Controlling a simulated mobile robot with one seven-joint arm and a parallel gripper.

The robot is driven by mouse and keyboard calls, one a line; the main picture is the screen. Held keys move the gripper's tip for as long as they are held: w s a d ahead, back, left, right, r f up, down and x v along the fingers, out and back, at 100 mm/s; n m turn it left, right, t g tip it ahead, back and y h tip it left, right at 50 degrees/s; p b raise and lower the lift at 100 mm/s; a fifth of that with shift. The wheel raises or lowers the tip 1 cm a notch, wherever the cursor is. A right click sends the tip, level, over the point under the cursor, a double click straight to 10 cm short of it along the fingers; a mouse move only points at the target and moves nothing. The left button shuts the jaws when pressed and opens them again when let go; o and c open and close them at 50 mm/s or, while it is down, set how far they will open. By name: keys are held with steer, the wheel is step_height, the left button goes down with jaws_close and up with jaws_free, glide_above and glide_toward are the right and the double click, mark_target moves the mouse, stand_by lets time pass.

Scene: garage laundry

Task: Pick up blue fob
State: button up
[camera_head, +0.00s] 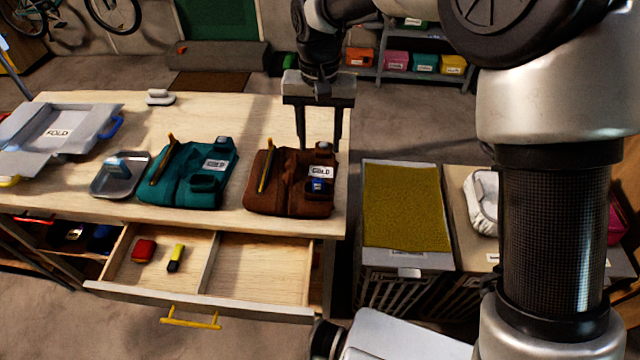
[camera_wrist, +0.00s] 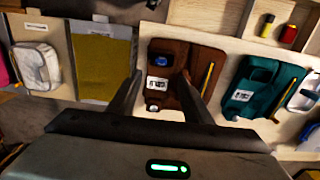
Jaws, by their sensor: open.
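The blue fob (camera_head: 318,185) lies at the pocket of the folded brown garment (camera_head: 270,200), just below its white label. It also shows in the wrist view as a small blue piece (camera_wrist: 161,61) on the brown garment (camera_wrist: 172,52). My gripper (camera_head: 319,142) points down over the back right part of the brown garment. Its two fingers are apart with nothing held between them. In the wrist view my gripper (camera_wrist: 159,78) frames the garment's label, with the fob a little beyond the fingertips. I cannot tell the exact height of the fingertips above the cloth.
A teal garment (camera_head: 190,190) and a grey tray (camera_head: 102,180) lie left on the wooden table (camera_head: 245,110). An open drawer (camera_head: 255,268) below holds a red item (camera_head: 143,250) and a yellow-black item (camera_head: 176,257). Right stands a bin with a mustard top (camera_head: 405,205).

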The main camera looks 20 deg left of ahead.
mark_target(318, 176)
step_height(318, 176, down, 8)
steer(key=shift+r, duration=0.2)
steer(key=f, duration=0.3)
steer(key=f+p, duration=0.1)
steer(key=f, duration=0.1)
steer(key=shift+a, duration=0.25)
steer(key=c, duration=1.1)
